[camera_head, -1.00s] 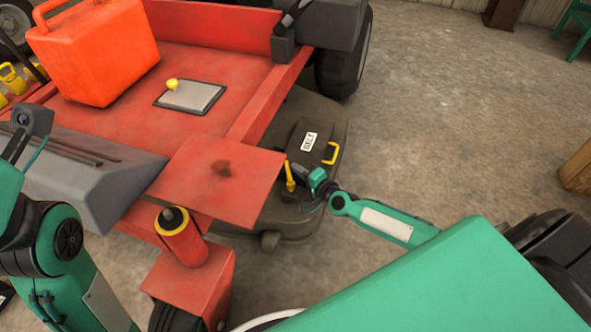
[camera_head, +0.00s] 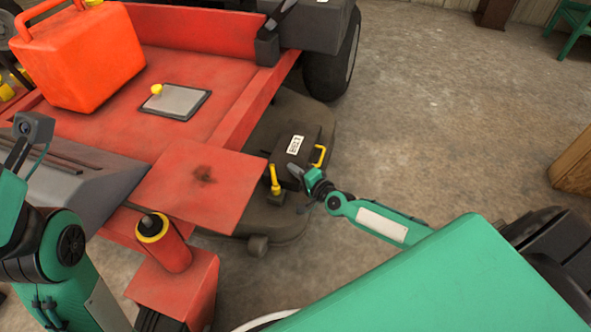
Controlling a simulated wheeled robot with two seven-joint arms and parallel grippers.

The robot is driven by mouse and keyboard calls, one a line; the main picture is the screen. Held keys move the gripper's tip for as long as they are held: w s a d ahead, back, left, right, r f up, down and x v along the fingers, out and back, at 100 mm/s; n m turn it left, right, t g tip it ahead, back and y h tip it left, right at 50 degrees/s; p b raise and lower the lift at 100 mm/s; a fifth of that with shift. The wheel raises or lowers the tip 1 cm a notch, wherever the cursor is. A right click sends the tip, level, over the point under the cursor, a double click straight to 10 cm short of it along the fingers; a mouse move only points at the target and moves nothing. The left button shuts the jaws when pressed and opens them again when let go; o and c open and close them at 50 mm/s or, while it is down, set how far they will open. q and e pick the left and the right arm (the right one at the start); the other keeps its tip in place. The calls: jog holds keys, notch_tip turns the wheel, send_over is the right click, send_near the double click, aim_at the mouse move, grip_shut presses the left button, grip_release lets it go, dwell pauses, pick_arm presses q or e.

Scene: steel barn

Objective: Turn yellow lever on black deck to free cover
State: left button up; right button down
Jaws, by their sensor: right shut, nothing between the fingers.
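The black deck (camera_head: 268,222) sits low beside the red machine body. A dark cover (camera_head: 303,133) with a white label and a yellow handle (camera_head: 319,156) lies on it. The yellow lever (camera_head: 275,180) stands upright on the deck, left of my right gripper. My right gripper (camera_head: 295,175) is shut and empty, its tip close to the lever's right side; I cannot tell whether they touch. My left arm shows at the left edge, with its gripper out of the picture.
The red machine's footplate (camera_head: 195,190) overhangs the deck just left of the lever. An orange-red can (camera_head: 80,62) stands on the machine floor. A rear tyre (camera_head: 334,65) is behind the deck. Concrete floor (camera_head: 440,110) to the right is open, with a wooden box (camera_head: 574,165) at the edge.

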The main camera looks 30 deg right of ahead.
jog(key=s+d+r+p, duration=0.1)
jog(key=s+d+p, duration=0.1)
jog(key=s+d, duration=0.3)
jog(key=a+v, duration=0.1)
jog(key=v, duration=0.2)
jog(key=shift+s+d, duration=0.2)
jog(key=shift+s, duration=0.25)
